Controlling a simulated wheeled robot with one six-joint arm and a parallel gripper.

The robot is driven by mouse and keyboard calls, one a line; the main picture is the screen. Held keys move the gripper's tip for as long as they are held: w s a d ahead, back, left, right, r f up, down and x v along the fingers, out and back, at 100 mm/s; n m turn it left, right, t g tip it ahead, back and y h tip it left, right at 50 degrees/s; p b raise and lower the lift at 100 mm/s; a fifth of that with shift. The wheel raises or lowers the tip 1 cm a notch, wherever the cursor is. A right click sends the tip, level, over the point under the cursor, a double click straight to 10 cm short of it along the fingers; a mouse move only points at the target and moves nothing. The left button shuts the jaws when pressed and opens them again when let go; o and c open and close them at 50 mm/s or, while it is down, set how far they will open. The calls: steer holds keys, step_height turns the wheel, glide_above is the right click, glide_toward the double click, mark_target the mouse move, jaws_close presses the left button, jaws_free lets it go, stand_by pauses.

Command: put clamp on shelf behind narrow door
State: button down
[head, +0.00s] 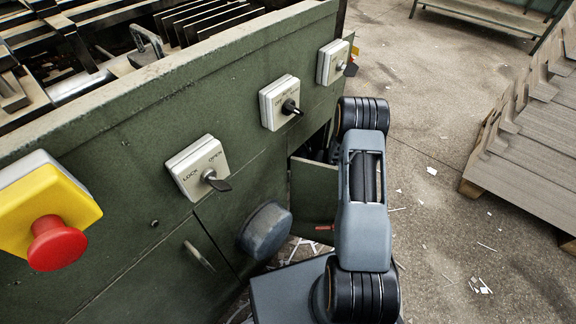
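A small green door (314,190) stands open on the machine's front, low and right of centre. A dark opening (302,149) shows above and behind it, and its shelf cannot be made out. My arm reaches to this opening from the right. My gripper (322,152) is mostly hidden there behind my arm and in shadow, so its fingers cannot be made out. I cannot see whether it holds anything. I cannot identify the clamp in this view.
The green machine (120,150) carries a red stop button (57,243) and several switches, one marked LOCK and OPEN (198,167). A dark round knob (266,230) juts out left of the door. Stacked grey board (535,150) lies right; littered floor (430,210) lies between.

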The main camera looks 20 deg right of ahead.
steer(key=shift+f, duration=0.3)
steer(key=shift+f, duration=0.15)
steer(key=c, duration=0.8)
jaws_free()
steer(key=shift+r, duration=0.25)
steer(key=p+v, duration=0.3)
steer(key=v, duration=0.9)
steer(key=shift+f, duration=0.2)
